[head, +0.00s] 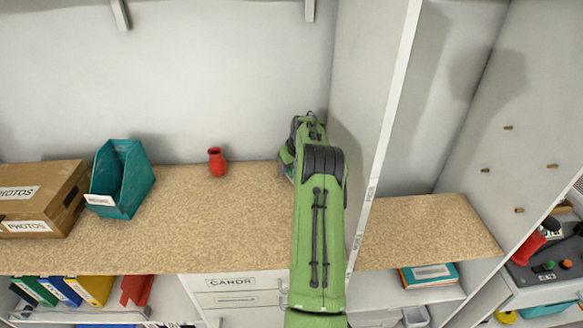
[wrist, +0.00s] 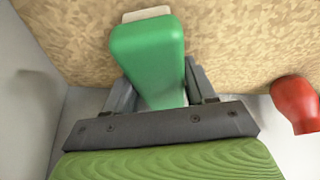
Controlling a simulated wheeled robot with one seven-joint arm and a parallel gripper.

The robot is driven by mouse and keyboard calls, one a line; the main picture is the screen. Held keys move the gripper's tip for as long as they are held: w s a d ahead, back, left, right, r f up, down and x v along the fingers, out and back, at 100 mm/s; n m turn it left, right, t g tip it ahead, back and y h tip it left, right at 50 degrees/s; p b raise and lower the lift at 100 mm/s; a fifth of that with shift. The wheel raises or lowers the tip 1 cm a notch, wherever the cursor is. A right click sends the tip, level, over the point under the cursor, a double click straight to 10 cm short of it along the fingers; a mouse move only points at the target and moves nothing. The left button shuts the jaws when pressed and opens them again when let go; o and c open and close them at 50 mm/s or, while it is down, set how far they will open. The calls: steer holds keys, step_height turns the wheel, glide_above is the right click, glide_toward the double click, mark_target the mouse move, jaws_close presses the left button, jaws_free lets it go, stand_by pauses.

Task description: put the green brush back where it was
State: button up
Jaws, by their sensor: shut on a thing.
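My gripper (wrist: 160,88) is shut on the green brush (wrist: 147,50) in the wrist view. The brush has a smooth green body with a pale piece at its far end. The speckled tan shelf board (wrist: 235,35) lies behind it; I cannot tell whether the brush touches the board. In the head view my green arm reaches to the back of the board, close to the upright divider, and hides the gripper and most or all of the brush.
A red vase (head: 217,162) stands left of my arm. A teal file holder (head: 122,178) and cardboard boxes marked PHOTOS (head: 40,197) stand further left. A white divider (head: 372,130) rises close on the right. The board between vase and arm is clear.

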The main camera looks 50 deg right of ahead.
steer(key=shift+f, duration=0.2)
steer(key=o, duration=1.2)
steer(key=shift+r, duration=0.1)
